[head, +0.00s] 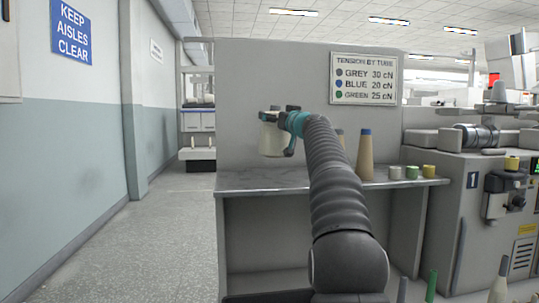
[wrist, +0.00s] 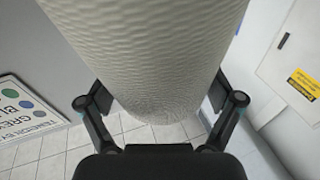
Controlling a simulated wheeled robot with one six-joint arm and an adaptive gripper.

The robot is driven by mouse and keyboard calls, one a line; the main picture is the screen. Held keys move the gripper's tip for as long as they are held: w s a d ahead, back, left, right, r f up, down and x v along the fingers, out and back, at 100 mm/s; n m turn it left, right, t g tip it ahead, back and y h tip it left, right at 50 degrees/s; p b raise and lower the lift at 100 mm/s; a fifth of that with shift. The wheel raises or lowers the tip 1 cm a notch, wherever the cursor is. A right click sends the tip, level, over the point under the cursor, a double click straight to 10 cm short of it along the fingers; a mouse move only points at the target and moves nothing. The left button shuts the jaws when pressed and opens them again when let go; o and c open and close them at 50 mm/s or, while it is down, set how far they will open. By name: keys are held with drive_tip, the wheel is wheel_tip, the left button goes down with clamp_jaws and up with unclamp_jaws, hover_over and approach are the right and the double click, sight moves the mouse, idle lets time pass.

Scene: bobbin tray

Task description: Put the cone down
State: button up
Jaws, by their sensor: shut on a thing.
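My gripper (head: 284,116) is shut on a cream yarn cone (head: 271,140). The cone hangs below the gripper, above the left part of the grey tabletop (head: 250,183), with a gap under it in the head view. In the wrist view the cone (wrist: 150,50) fills the upper middle, with textured windings, between the two fingers of my gripper (wrist: 158,105). Its far end is out of the wrist view. My arm hides part of the tabletop's middle.
A tan cone with a blue tip (head: 366,158) stands right of my arm; another is mostly hidden behind it. A tension sign (head: 367,79) hangs behind. The tabletop's left part looks clear.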

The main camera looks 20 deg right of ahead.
drive_tip(key=s+a+f+b, duration=0.1)
drive_tip(key=a+f+b, duration=0.3)
drive_tip(key=f, duration=0.3)
drive_tip(key=shift+s+a+f, duration=0.15)
drive_tip(key=shift+a+f, duration=0.1)
drive_tip(key=shift+a, duration=0.55)
drive_tip(key=shift+f, duration=0.1)
drive_tip(key=o, duration=1.5)
drive_tip(key=s+f+b, duration=0.1)
drive_tip(key=s, duration=1.1)
drive_tip(key=shift+d+f+b, duration=0.2)
drive_tip(key=shift+f+b, duration=0.1)
drive_tip(key=shift+b, duration=0.1)
drive_tip(key=shift+a, duration=0.1)
